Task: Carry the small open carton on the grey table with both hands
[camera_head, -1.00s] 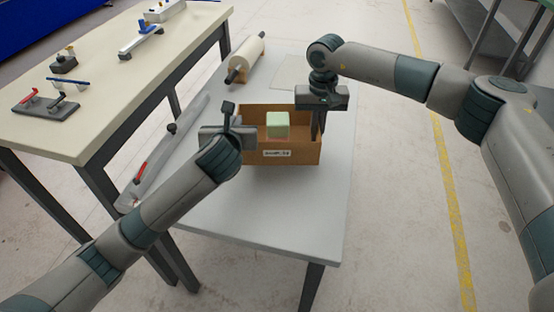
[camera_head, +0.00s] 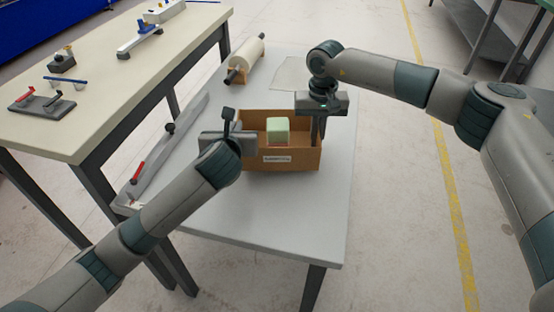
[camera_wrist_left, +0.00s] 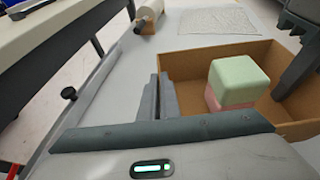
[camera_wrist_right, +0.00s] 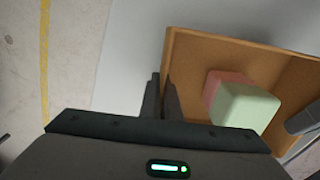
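The small open brown carton (camera_head: 300,159) is at the middle of the grey table (camera_head: 270,215), a white label on its near wall. I cannot tell whether its base touches the table. Inside, a pale green block (camera_head: 278,126) sits on a pinkish block, seen better in the left wrist view (camera_wrist_left: 212,100). My left gripper (camera_head: 236,130) has its fingers on either side of the carton's left wall, closed on it. My right gripper (camera_head: 318,128) has its fingers on either side of the right wall, closed on it, as the right wrist view (camera_wrist_right: 162,98) shows.
A roll on a holder (camera_head: 247,58) and a thin pale sheet (camera_head: 292,72) lie on the grey table's far part. A long grey bar with a red handle (camera_head: 137,171) runs along its left edge. A higher cream bench (camera_head: 100,95) stands left. The table's front is clear.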

